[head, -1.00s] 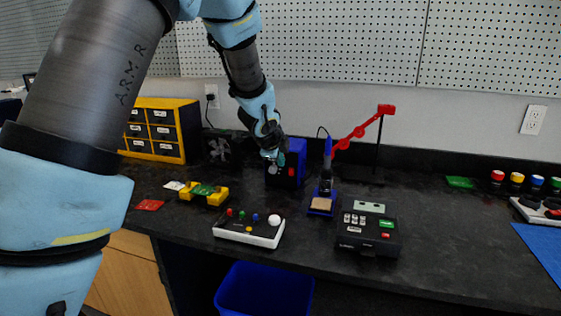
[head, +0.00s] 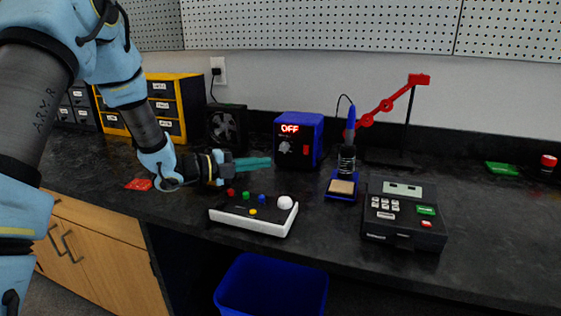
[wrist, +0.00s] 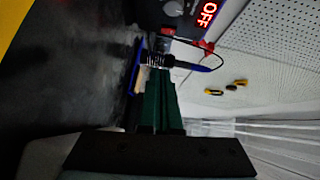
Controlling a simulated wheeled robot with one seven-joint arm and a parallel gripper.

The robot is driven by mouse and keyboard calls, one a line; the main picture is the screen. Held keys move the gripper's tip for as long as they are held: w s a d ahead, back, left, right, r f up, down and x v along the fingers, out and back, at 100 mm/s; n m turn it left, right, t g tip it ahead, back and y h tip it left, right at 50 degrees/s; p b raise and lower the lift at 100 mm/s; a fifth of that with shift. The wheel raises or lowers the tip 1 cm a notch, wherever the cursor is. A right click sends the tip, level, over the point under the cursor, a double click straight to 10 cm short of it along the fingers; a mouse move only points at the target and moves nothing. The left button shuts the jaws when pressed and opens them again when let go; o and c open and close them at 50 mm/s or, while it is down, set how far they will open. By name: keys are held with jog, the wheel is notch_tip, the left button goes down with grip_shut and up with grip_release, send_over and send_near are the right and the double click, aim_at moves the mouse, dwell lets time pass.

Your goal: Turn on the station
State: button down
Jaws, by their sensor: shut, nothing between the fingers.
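The soldering station (head: 313,132) is a blue box with a dark front, standing at the back of the bench. Its display (head: 289,128) shows OFF in red. A round knob (head: 284,148) and a red switch (head: 306,150) are on the front below the display. The station also shows at the top of the wrist view, tilted, with its OFF display (wrist: 208,14). My gripper (head: 268,162) has teal fingers, is shut and empty, and points right, left of and in front of the station. Its fingers (wrist: 160,88) also show in the wrist view.
The soldering iron in its stand (head: 343,186) is right of the station, with a red-armed lamp (head: 385,105) behind. A button controller (head: 250,224) and a keypad device (head: 403,235) lie in front. A black fan (head: 225,128) is left of the station.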

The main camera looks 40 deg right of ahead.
jog(key=shift+a, duration=0.25)
jog(key=shift+w, duration=0.1)
jog(key=p, duration=0.2)
send_near(312, 154)
jog(key=s, duration=0.3)
jog(key=shift+s+d+r, duration=0.1)
jog(key=shift+d+r, duration=0.05)
jog(key=shift+d, duration=0.15)
jog(key=d, duration=0.1)
jog(key=w+d, duration=0.1)
jog(key=d+p, duration=0.1)
jog(key=shift+w+f, duration=0.25)
jog(key=shift+w, duration=0.05)
jog(key=shift+w+d+f, duration=0.1)
jog(key=shift+w+d, duration=0.2)
jog(key=shift+d, duration=0.15)
jog(key=shift+f, duration=0.1)
